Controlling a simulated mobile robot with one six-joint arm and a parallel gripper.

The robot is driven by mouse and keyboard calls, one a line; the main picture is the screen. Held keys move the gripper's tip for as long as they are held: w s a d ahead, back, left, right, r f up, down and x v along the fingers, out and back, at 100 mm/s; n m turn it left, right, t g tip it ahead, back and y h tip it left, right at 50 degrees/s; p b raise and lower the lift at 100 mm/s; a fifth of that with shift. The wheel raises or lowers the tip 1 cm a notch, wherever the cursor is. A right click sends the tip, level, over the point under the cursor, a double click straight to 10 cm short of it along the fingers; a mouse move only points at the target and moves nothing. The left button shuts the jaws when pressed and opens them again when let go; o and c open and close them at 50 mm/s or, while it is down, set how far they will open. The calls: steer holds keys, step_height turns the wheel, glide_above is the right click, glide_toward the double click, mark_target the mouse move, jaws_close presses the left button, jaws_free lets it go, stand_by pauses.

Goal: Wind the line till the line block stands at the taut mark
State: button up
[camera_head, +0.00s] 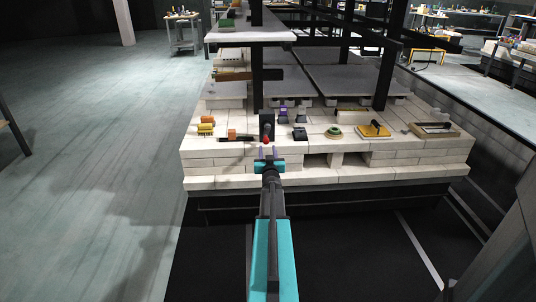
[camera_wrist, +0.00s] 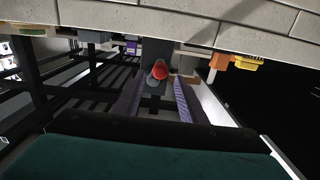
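A dark upright block (camera_head: 267,123) stands at the front of the pale brick deck, with a red knob (camera_head: 267,139) low on its near side. In the wrist view the red knob (camera_wrist: 159,70) shows with a grey round part beside it, in front of the dark block (camera_wrist: 156,52). My gripper (camera_head: 267,154) is just in front of the knob. In the wrist view its two fingers (camera_wrist: 155,98) stand apart, one on each side of the knob's line, with nothing between their pads. I cannot make out the line, the line block or the taut mark for certain.
An orange block (camera_head: 232,134) and yellow blocks (camera_head: 206,127) lie left of the dark block. To the right are a black block (camera_head: 300,134), a green ring (camera_head: 334,132), a yellow float (camera_head: 375,128) and a tray (camera_head: 448,131). Black posts rise behind.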

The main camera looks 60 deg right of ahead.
mark_target(266, 143)
steer(key=shift+x, duration=2.3)
steer(key=shift+w+d, duration=0.15)
jaws_close()
